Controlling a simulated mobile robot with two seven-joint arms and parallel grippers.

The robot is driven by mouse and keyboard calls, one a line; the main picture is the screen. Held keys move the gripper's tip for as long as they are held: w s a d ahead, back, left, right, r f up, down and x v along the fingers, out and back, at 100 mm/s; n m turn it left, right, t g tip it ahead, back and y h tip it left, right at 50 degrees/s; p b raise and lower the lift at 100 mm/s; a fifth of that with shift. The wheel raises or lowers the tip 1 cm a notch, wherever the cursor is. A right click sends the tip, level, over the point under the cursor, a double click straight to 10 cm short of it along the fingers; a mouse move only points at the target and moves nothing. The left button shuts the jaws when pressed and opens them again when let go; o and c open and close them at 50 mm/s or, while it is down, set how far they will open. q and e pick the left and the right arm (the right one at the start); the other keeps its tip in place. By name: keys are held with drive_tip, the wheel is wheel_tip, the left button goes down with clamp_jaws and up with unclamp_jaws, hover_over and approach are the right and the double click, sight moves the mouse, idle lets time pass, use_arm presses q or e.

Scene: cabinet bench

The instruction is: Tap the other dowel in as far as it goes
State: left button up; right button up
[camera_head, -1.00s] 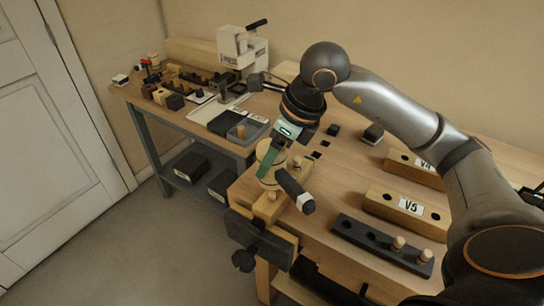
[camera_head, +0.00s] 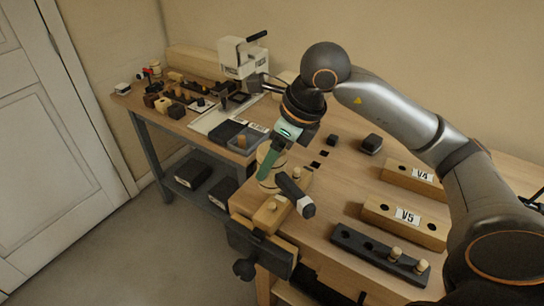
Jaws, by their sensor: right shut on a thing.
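My right gripper (camera_head: 270,163), with green fingers, is over the near left corner of the bench. It is shut on a mallet (camera_head: 296,196) with a dark head and a pale band; its grip is mostly hidden by the fingers. A wooden block (camera_head: 262,221) sits in the vise (camera_head: 262,246) at the bench corner. One dowel (camera_head: 297,173) stands in the block's far end, behind the mallet head. Another dowel (camera_head: 271,206) shows in the nearer part, left of the head. I cannot tell how deep either sits. My left gripper is out of view.
To the right lie wooden blocks marked V4 (camera_head: 414,179) and V5 (camera_head: 378,208), and a dark rack (camera_head: 350,239) with two dowels. A side bench (camera_head: 180,124) at the back left holds a press (camera_head: 240,58), a tray and small parts. Floor is clear at left.

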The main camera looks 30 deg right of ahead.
clamp_jaws()
drive_tip(key=shift+w+d+r+p, duration=0.2)
drive_tip(key=shift+d+r+p, duration=0.05)
drive_tip(key=shift+p, duration=0.15)
drive_tip(key=w+d+r+p, duration=0.2)
drive_tip(key=w+d+p, duration=0.2)
drive_tip(key=d+p, duration=0.4)
drive_tip(key=shift+s+d+f+b, duration=0.1)
drive_tip(key=shift+d+f+b, duration=0.2)
drive_tip(key=shift+f+b, duration=0.55)
drive_tip(key=shift+w+d+f+b, duration=0.1)
drive_tip(key=shift+d+f+b, duration=0.15)
drive_tip(key=shift+f+b, duration=0.6)
drive_tip(key=shift+s+d+f+b, duration=0.1)
drive_tip(key=shift+d+f+b, duration=0.2)
drive_tip(key=shift+f+b, duration=0.55)
